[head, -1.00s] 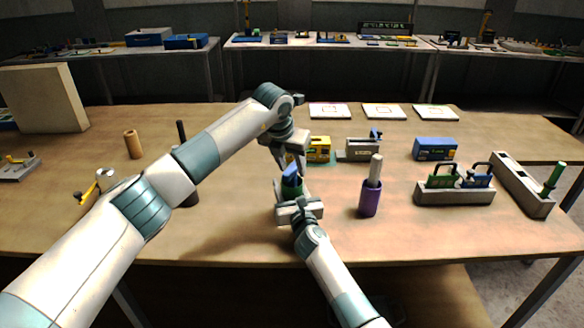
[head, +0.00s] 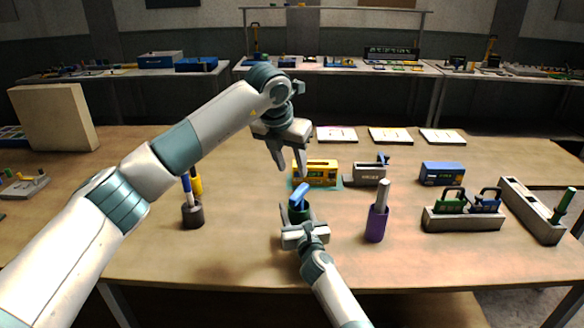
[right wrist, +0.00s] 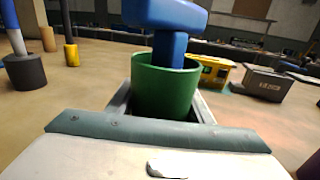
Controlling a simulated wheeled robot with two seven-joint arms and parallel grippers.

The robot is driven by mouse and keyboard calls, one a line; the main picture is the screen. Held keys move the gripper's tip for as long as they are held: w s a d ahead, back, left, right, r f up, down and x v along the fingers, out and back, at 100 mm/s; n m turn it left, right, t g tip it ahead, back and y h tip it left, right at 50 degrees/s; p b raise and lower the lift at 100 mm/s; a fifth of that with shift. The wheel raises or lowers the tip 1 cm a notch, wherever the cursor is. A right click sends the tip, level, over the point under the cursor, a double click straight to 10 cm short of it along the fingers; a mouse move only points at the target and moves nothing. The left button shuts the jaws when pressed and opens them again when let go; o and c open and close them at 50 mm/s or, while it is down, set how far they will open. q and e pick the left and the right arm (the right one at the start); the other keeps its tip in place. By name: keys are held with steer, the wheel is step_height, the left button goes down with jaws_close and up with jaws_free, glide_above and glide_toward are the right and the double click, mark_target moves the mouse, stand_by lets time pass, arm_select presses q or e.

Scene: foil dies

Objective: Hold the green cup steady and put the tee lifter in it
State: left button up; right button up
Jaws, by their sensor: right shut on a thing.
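The green cup (head: 298,214) stands near the middle of the table's front part. It also shows in the right wrist view (right wrist: 163,92). The blue tee lifter (head: 299,195) stands in it with its crossbar above the rim, seen close in the right wrist view (right wrist: 165,16). Its lower end is hidden inside the cup. My right gripper (head: 302,223) is shut around the cup from the front. My left gripper (head: 291,173) is above the tee lifter with its fingers apart and nothing between them.
A purple cup (head: 376,224) with a grey tool stands to the right. A dark cup (head: 192,216) with a stick stands to the left. A yellow box (head: 315,172) and a grey block (head: 366,174) are behind. A grey rack (head: 462,217) stands further right.

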steer(key=o, duration=1.1)
steer(key=shift+o, duration=0.2)
steer(key=shift+s, duration=0.1)
steer(key=shift+s+d, duration=0.25)
steer(key=shift+s, duration=0.2)
steer(key=v, duration=1)
steer(key=shift+s, duration=0.4)
